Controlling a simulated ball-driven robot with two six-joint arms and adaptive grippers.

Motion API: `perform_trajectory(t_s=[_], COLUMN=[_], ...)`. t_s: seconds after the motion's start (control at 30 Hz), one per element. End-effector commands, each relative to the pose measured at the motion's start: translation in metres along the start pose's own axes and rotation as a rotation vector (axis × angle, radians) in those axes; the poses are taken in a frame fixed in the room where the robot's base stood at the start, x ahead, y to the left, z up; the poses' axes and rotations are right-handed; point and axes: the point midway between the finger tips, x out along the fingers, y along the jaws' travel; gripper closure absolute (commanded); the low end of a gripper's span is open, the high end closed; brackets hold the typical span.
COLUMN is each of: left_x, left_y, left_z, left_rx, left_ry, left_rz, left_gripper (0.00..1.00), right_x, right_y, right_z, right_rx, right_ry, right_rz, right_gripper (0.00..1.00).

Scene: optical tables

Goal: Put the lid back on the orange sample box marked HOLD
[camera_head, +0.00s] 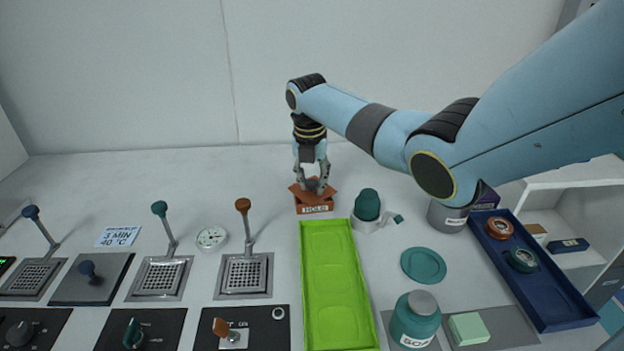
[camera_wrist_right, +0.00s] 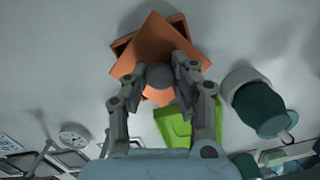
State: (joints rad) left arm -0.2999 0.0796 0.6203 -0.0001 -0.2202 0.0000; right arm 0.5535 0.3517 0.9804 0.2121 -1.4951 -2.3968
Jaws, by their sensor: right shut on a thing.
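The orange sample box (camera_head: 314,208) marked HOLD stands at the back of the table, behind the green tray. Its orange lid (camera_head: 303,189) lies turned at an angle across the top of the box, not lined up with the rim. In the right wrist view the lid (camera_wrist_right: 152,48) sits skewed over the box (camera_wrist_right: 122,44), and dark gaps show at the box's corners. My right gripper (camera_head: 313,189) is over the box, shut on the lid's grey round knob (camera_wrist_right: 160,76). My left gripper is not in view.
The lime green tray (camera_head: 334,280) lies in front of the box. A dark green-capped object (camera_head: 367,206) stands close to the right. A blue tray (camera_head: 545,290) holds round items farther right. Several levers (camera_head: 244,225) stand to the left.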

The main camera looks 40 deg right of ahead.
Motion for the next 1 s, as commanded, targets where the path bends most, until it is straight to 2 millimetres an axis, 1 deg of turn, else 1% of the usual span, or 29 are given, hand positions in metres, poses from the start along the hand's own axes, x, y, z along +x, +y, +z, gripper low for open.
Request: perform_trajectory(t_s=[0.97,1.0], left_x=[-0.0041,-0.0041], left_y=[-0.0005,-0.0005], left_z=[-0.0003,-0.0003], left_rx=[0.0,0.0], left_ry=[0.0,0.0], left_rz=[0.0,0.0], left_gripper=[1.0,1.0], right_x=[0.0004,0.0004], right_y=[0.0002,0.0002], right_z=[-0.0001,-0.0001], right_rx=[0.0,0.0], right_ry=[0.0,0.0], right_rz=[0.0,0.0], right_gripper=[1.0,0.72])
